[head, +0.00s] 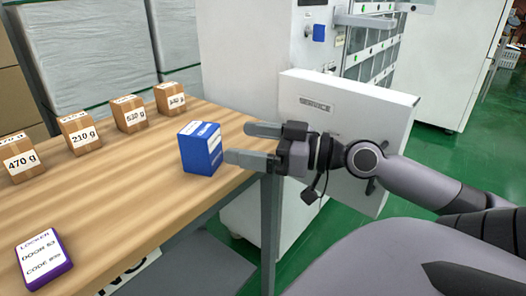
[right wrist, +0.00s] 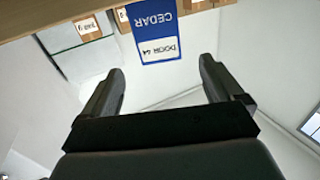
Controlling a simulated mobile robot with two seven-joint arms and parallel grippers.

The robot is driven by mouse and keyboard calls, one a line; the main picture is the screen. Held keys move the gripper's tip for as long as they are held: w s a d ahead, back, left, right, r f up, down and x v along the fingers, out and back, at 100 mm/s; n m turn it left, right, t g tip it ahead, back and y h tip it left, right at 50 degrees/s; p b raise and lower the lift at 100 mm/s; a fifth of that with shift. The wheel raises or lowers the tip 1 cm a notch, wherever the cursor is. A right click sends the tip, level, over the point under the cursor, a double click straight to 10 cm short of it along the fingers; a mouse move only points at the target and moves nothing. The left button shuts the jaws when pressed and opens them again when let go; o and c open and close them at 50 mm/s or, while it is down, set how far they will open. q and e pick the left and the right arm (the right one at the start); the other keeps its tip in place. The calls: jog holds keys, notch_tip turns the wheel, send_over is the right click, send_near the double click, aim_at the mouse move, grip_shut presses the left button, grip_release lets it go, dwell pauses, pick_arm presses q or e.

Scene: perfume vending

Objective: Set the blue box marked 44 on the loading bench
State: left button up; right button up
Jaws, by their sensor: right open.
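The blue box (head: 201,148) stands upright on the wooden bench (head: 130,180), near its right edge. In the right wrist view the blue box (right wrist: 154,32) shows the words CEDAR and DOOR 44 on its label. My right gripper (head: 238,143) is open and empty just right of the box, its fingers pointing at it. In the right wrist view the box is ahead of my open right gripper (right wrist: 162,70), apart from the fingers. My left gripper is not in view.
Several brown boxes with gram labels, such as one marked 210 g (head: 80,133), stand along the bench's back. A purple locker card box (head: 43,263) lies at the front left. A white open panel (head: 345,130) is behind my right arm. The bench middle is clear.

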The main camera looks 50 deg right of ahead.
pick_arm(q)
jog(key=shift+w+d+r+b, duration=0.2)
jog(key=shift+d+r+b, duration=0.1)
pick_arm(e)
jog(key=shift+v, duration=1.15)
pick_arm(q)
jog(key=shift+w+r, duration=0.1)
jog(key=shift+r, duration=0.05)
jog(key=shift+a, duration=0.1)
